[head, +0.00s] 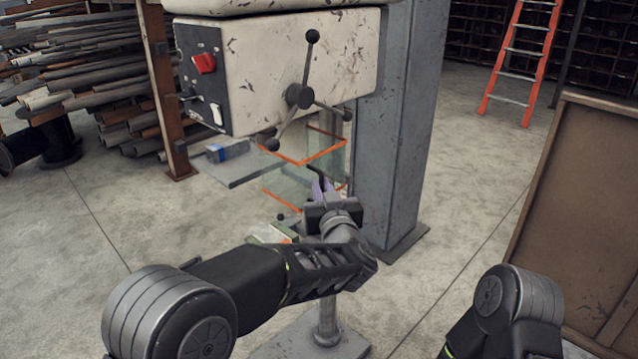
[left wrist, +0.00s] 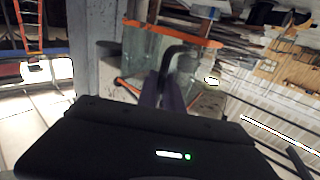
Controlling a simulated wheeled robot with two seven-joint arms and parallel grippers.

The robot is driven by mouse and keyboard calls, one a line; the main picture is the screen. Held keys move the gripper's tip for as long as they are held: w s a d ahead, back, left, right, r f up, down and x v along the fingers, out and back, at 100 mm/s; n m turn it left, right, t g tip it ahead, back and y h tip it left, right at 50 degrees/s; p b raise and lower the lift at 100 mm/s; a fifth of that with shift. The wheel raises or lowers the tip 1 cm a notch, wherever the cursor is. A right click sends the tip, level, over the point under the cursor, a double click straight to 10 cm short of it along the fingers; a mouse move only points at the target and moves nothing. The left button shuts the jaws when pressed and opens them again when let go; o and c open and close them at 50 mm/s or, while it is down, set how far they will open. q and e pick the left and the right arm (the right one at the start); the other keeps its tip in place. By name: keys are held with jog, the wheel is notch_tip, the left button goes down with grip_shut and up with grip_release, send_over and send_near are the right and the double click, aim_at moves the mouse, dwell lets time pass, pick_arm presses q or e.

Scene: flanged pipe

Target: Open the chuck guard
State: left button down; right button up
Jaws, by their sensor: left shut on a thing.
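The chuck guard (head: 310,170) is a clear box with orange edges under the drill press head. In the left wrist view the guard (left wrist: 140,52) shows its orange rim and a dark bent handle (left wrist: 173,54). My left gripper (head: 320,187) is at the near side of the guard, its purple fingers shut on the handle. In the left wrist view the fingers (left wrist: 168,92) meet around the handle's lower end. The guard's lower part is partly hidden by my left gripper. My right gripper is out of view; only part of my right arm shows at the bottom right.
The drill press head (head: 260,75) has a three-spoke feed lever (head: 300,96) just above the guard. Its grey column (head: 393,120) stands behind on the right. A brown board (head: 585,200) stands at the right.

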pick_arm(q)
jog(key=shift+w+a+r, duration=0.1)
jog(key=shift+r, duration=0.05)
jog(key=c, duration=1.9)
grip_release()
jog(key=shift+c, duration=0.2)
jog(key=o, duration=0.4)
jog(key=shift+o, duration=0.2)
jog(key=s+d+b, duration=0.1)
jog(key=s+b, duration=0.1)
jog(key=s, duration=0.5)
jog(key=shift+s+b, duration=0.35)
jog(key=shift+d, duration=0.1)
